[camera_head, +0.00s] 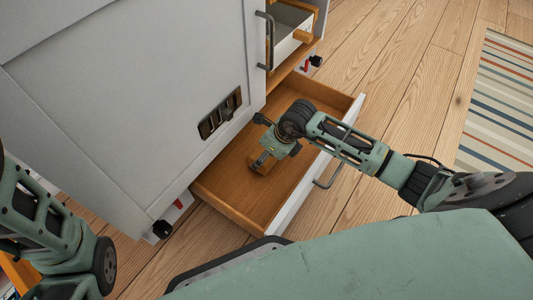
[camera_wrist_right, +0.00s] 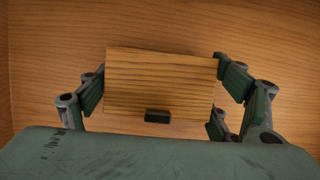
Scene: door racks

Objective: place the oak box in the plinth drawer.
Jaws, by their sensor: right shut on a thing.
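The oak box (camera_wrist_right: 160,78) is a light wood block with a small dark tab at its near edge. My right gripper (camera_wrist_right: 163,84) is shut on it, with a finger at each side. In the head view the right gripper (camera_head: 266,146) reaches down inside the open plinth drawer (camera_head: 230,190), and the oak box (camera_head: 264,164) shows partly beneath it. The box is over or on the drawer floor; I cannot tell whether it touches. The drawer has a wood interior and a pale front with a handle. My left arm is at the lower left; its gripper is out of frame.
The grey cabinet door (camera_head: 140,100) with a dark bar handle (camera_head: 268,40) stands left of the drawer. A shelf compartment above holds a small wooden item (camera_head: 302,36). A striped rug (camera_head: 500,100) lies on the right. Drawer floor is clear around the box.

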